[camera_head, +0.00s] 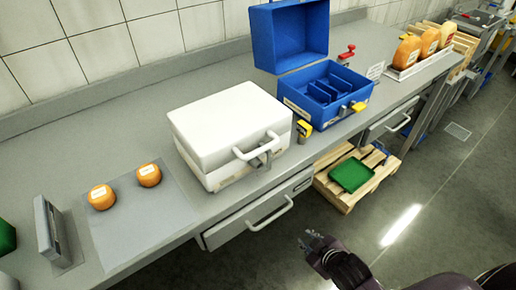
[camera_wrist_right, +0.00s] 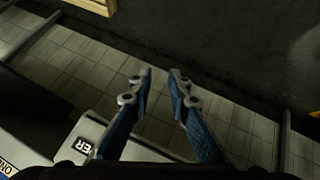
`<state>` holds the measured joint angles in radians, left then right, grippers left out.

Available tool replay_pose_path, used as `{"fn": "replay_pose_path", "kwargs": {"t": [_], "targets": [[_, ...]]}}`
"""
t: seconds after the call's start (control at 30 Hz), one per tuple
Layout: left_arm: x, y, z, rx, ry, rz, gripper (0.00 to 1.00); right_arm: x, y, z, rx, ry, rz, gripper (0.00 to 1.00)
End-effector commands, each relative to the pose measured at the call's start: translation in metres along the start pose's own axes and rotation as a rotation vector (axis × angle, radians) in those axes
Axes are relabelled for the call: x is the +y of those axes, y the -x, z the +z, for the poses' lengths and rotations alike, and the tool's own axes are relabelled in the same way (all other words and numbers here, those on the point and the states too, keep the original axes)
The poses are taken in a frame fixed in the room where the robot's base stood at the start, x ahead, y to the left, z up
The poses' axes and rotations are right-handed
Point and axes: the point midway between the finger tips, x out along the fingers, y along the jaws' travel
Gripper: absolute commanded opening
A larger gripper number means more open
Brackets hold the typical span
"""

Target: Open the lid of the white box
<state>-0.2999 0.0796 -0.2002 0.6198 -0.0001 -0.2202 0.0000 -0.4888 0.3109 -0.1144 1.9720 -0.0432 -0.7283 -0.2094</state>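The white box (camera_head: 225,125) stands on the grey counter with its lid down. A white handle (camera_head: 256,146) and a grey latch (camera_head: 264,157) are on its front side. My right gripper (camera_head: 308,240) is in front of the counter, over the floor, to the lower right of the box and apart from it. In the right wrist view its two fingers (camera_wrist_right: 160,75) are spread with nothing between them. My left gripper does not show in the head view.
Two orange cheese wheels (camera_head: 149,175) lie on a grey mat (camera_head: 150,218) left of the box. An open blue case (camera_head: 290,38) stands right of it, with a small yellow object (camera_head: 304,129) between. A drawer (camera_head: 262,208) is below. A pallet (camera_head: 330,190) bears a green tray (camera_head: 350,175).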

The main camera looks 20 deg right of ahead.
Motion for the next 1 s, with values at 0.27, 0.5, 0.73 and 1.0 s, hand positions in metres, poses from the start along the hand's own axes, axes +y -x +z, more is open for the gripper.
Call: {"fn": "replay_pose_path", "kwargs": {"t": [0.27,0.5,0.73,1.0], "targets": [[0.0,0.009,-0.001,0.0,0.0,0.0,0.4,0.048,0.08,-0.095,0.17,0.127,0.085,0.17],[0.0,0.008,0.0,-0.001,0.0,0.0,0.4,0.081,0.091,-0.148,0.406,0.378,0.204,0.17],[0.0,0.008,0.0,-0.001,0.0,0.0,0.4,0.101,0.124,-0.207,0.71,0.713,0.352,0.17],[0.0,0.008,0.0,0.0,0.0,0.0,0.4,0.093,0.181,-0.245,1.067,1.076,0.505,0.17]]}}
